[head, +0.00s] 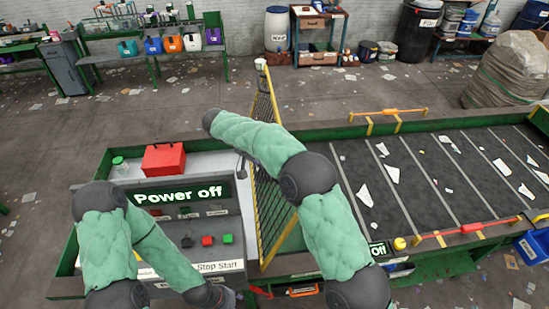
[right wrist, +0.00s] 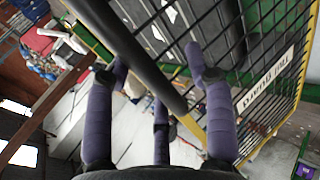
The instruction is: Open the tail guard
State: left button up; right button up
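The tail guard, a black mesh panel in a yellow frame (head: 268,105), stands upright between the control console and the belt. In the right wrist view its mesh and yellow frame (right wrist: 252,152) fill the right side, with an upside-down label. My right gripper (right wrist: 158,75) has its purple fingers spread, with a thick dark bar (right wrist: 140,65) running between them. I cannot tell whether the fingers touch the bar. In the head view my right forearm hides this gripper. My left gripper (head: 229,298) is low by the console front, mostly hidden by its arm.
The console display (head: 182,192) reads "Power off", above red and green buttons (head: 207,240). A red box (head: 164,159) and a small bottle (head: 120,165) stand on the console top. The belt (head: 425,175) at right carries scattered white scraps.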

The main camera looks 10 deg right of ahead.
jog(key=shift+r, duration=0.1)
jog(key=shift+r, duration=0.1)
jog(key=shift+w+r, duration=0.1)
jog(key=shift+r, duration=0.05)
jog(key=v, duration=1.1)
jog(key=shift+a, duration=0.3)
jog(key=shift+r, duration=0.1)
